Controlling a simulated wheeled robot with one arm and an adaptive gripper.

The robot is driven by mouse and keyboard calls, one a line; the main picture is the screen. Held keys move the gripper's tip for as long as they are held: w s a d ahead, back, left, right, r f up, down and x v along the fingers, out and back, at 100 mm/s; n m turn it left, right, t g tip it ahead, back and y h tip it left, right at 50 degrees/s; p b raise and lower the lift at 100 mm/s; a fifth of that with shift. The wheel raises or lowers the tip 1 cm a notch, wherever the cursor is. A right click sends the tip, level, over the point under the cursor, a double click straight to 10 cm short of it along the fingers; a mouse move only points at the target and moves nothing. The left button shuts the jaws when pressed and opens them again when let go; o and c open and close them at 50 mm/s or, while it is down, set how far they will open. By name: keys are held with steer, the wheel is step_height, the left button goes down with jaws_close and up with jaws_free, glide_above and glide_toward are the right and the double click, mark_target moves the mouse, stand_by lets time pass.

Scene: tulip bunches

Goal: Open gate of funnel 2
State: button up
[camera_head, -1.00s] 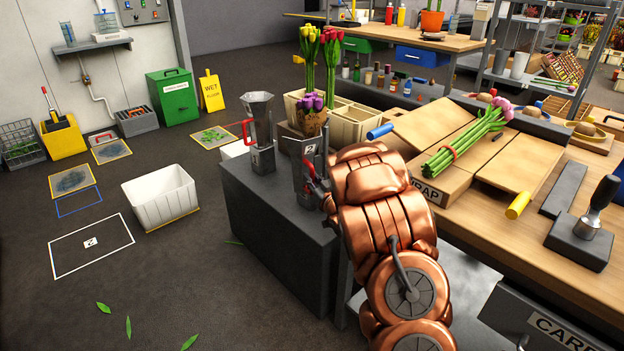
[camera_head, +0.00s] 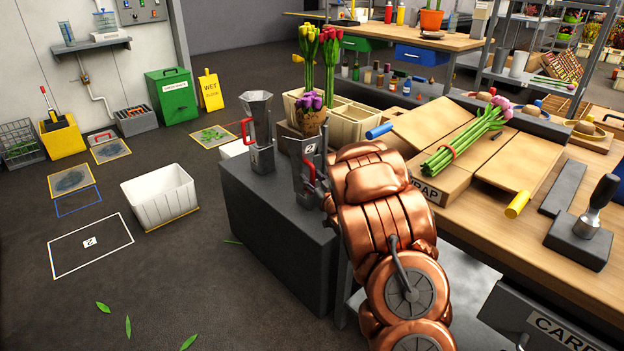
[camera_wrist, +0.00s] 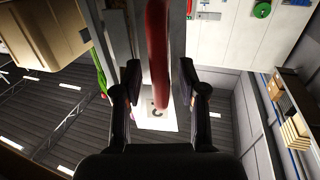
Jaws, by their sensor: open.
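Funnel 2 (camera_head: 304,172) is a grey metal funnel marked "2", standing on the dark block left of my arm. Its red handle (camera_head: 308,168) is on the side facing my arm. A purple tulip bunch (camera_head: 312,120) in brown wrap shows at its top. In the wrist view, the red handle (camera_wrist: 158,50) runs between the two dark fingers of my gripper (camera_wrist: 159,82). The fingers are open, with gaps on both sides of the handle. The white label (camera_wrist: 155,112) shows behind it. In the head view, my arm hides most of the gripper.
Another grey funnel (camera_head: 258,135) with a red handle stands close on the left of the dark block (camera_head: 275,215). A wooden crate (camera_head: 355,122) is behind. The workbench with cardboard and a tulip bunch (camera_head: 468,140) lies right. A white bin (camera_head: 160,195) stands on the floor.

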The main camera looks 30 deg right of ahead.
steer(key=s, duration=0.7)
steer(key=shift+a, duration=0.3)
